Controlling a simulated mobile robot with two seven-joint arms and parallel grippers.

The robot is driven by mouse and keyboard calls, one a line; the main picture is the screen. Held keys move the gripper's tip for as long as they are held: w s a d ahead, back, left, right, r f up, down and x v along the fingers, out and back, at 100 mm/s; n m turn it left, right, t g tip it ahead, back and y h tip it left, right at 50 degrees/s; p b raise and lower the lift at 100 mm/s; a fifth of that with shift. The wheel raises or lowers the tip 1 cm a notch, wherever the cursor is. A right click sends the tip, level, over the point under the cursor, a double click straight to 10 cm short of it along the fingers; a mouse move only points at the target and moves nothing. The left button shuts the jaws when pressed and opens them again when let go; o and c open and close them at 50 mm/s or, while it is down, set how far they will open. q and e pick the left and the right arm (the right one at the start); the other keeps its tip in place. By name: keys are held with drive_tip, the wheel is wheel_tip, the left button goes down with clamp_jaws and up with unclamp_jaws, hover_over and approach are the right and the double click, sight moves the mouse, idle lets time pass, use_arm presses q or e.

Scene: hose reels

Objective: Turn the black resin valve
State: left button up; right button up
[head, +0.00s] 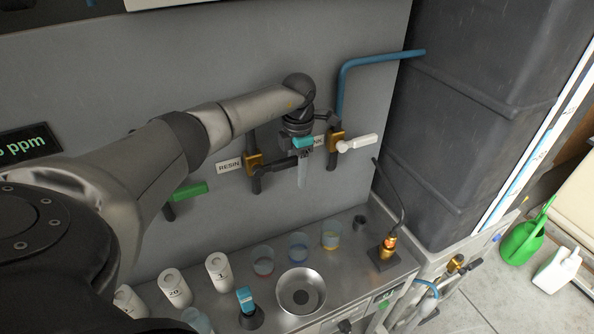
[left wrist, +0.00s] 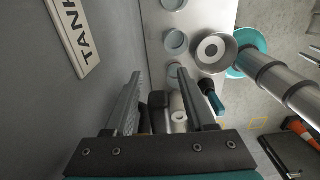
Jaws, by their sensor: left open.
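The black resin valve has a black lever (head: 278,164) on a brass body (head: 254,161), beside the RESIN label (head: 229,166) on the grey wall panel. The lever points right, roughly level. My left gripper (head: 303,184) is open at the lever's right end, its fingers pointing down. In the left wrist view a black rounded piece, apparently the lever (left wrist: 157,99), shows between the two fingers of the left gripper (left wrist: 160,74). I cannot tell whether either finger touches it. My right gripper is in neither view.
A white-handled valve (head: 357,143) sits close right of the gripper, with a blue pipe (head: 345,80) above. A green-handled valve (head: 190,190) is to the left, behind my arm. Cups, white bottles (head: 219,273) and a steel bowl (head: 301,291) stand on the counter below.

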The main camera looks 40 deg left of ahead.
use_arm(q)
wheel_tip(320, 180, up, 12)
drive_tip(key=shift+r, duration=0.1)
idle(0.5)
idle(0.5)
